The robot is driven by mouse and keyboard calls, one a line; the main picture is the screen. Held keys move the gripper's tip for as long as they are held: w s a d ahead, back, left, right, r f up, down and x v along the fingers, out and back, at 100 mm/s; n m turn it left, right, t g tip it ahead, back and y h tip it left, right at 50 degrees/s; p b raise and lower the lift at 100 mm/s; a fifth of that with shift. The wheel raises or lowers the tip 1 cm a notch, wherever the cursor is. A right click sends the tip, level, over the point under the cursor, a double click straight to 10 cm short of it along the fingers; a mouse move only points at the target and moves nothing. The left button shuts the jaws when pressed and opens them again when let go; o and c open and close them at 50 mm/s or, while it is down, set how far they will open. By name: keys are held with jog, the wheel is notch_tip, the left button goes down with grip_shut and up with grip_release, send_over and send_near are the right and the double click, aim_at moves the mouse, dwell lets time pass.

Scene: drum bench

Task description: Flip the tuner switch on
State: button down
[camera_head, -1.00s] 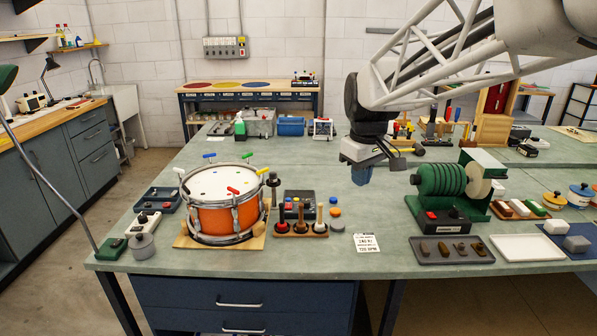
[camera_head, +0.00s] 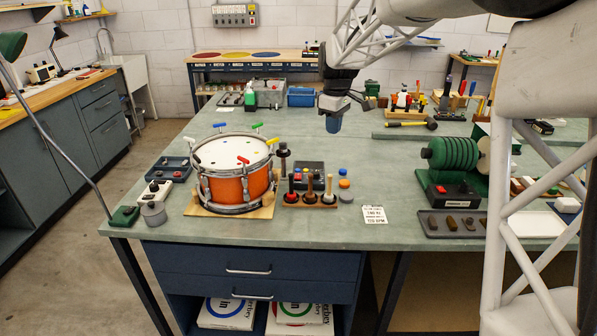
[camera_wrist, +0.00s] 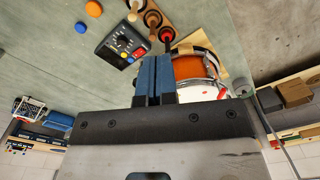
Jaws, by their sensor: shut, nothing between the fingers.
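A dark box with knobs and a red switch (camera_wrist: 123,42) shows in the wrist view, up and left of my fingers. It also shows in the head view (camera_head: 308,176), right of the orange drum (camera_head: 236,188), partly hidden by mallets. I cannot tell for sure that it is the tuner, or how its switch is set. A white box with dark knobs (camera_head: 155,193) and a small green box (camera_head: 125,216) stand left of the drum. My gripper (camera_head: 333,122) hangs above the bench, behind and right of the dark box, touching nothing. Its blue fingers (camera_wrist: 155,78) are shut and empty.
Upright mallets (camera_head: 309,199) in a wooden stand are in front of the dark box. Blue and orange discs (camera_head: 344,178) lie right of it. The bench (camera_head: 390,170) between discs and machine is mostly clear.

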jog(key=w+a+f+n, duration=0.2)
jog(key=w+a+f, duration=0.1)
jog(key=w, duration=0.2)
jog(key=w+a+f+n, duration=0.1)
jog(key=w+a+f, duration=0.2)
jog(key=w, duration=0.2)
jog(key=n+g, duration=0.1)
jog(key=n, duration=0.2)
send_over(298, 178)
jog(key=w, duration=0.2)
notch_tip(298, 178, down, 7)
jog(key=shift+w+r, duration=0.15)
jog(key=f, duration=0.4)
jog(key=s+f, duration=0.1)
jog(key=f, duration=0.9)
jog(key=shift+s, duration=0.35)
jog(key=shift+s+f, duration=0.1)
jog(key=shift+f, duration=0.1)
